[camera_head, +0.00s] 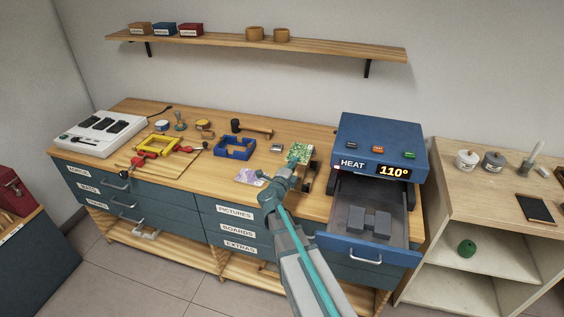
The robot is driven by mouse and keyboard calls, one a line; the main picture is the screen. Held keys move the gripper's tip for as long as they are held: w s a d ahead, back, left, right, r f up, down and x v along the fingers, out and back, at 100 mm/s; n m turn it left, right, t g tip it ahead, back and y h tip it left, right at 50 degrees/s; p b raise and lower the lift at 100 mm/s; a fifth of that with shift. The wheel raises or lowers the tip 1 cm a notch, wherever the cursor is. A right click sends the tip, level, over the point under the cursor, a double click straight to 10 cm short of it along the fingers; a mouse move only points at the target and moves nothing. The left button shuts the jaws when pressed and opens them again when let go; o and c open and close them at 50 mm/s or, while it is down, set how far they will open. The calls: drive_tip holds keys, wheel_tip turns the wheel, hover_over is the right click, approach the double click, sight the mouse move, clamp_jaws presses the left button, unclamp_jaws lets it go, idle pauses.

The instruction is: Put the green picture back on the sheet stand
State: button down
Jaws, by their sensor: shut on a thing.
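The green picture (301,150) is a small green patterned sheet, held up at the right middle of the workbench. My gripper (293,163) is small in view and partly hidden by my own arm. It is shut on the green picture near its lower left edge. A dark object that looks like the sheet stand (309,178) is on the bench just below and right of the picture. My arm and the picture hide part of it. I cannot tell whether the picture touches the stand.
A purple picture (248,176) lies on the workbench left of my gripper. A blue frame (235,147) and a mallet (252,130) are farther left. The blue heater (380,145) reads 110° and stands to the right. Its drawer (367,238) is open and juts forward beside my arm.

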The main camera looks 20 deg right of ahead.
drive_tip(key=shift+w+f+b, duration=0.1)
drive_tip(key=shift+f+b, duration=3.2)
drive_tip(key=shift+f, duration=1.2)
drive_tip(key=shift+f, duration=0.2)
drive_tip(key=c, duration=1.2)
unclamp_jaws()
drive_tip(key=shift+r, duration=0.15)
wheel_tip(320, 180, up, 8)
drive_tip(key=p, duration=0.5)
